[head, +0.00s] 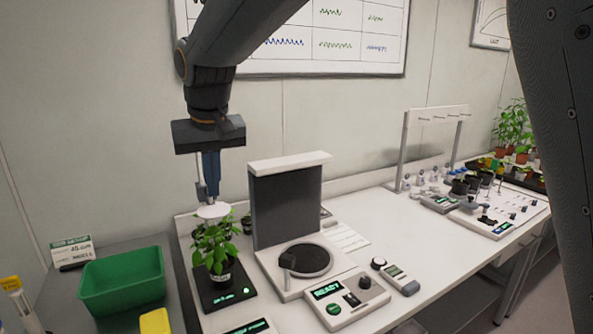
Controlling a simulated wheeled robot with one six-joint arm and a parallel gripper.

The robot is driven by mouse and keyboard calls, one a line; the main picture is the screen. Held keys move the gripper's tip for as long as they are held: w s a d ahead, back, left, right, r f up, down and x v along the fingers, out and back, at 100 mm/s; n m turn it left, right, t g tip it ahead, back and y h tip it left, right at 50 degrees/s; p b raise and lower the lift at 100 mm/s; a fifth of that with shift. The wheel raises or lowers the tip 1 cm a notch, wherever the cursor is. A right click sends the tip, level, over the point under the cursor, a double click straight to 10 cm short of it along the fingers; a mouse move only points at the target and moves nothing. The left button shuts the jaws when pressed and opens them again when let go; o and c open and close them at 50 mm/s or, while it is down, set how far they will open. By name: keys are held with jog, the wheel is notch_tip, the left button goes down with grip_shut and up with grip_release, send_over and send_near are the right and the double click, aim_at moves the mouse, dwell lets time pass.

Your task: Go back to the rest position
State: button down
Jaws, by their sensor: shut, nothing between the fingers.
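My gripper (207,190) hangs from my arm at the upper left of the head view, pointing down with its blue fingers shut. Nothing shows between the fingers. It is above a potted green plant (216,247), close to a white round disc (213,211) over the plant's leaves. I cannot tell whether the fingers touch the disc. The plant's pot stands on a black scale (227,292) with a lit green display.
Right of the plant stands a dark upright panel with a white top (288,161) and a round black plate (306,260). A control box (343,298) is in front. A green bin (121,281) and yellow sponge (155,321) are left. Lab items and plants stand far right.

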jog(key=s+d+f+m+b, duration=0.1)
jog(key=s+d+f, duration=0.1)
jog(key=d+f, duration=0.65)
jog(key=s+d+f+m+g+h+b, duration=0.15)
jog(key=d+f, duration=0.35)
jog(key=d, duration=0.6)
jog(key=s+d+f+m+b, duration=0.1)
jog(key=s+d+f, duration=0.1)
jog(key=d+f, duration=0.55)
jog(key=s+d+f+m, duration=0.1)
jog(key=s+d+f, duration=0.1)
jog(key=s+d, duration=0.2)
jog(key=s+d+f+b, duration=0.1)
jog(key=s+d+f, duration=0.2)
jog(key=s+d, duration=0.2)
jog(key=shift+d+m, duration=0.35)
jog(key=shift+d, duration=0.15)
jog(key=c, duration=2.5)
grip_release()
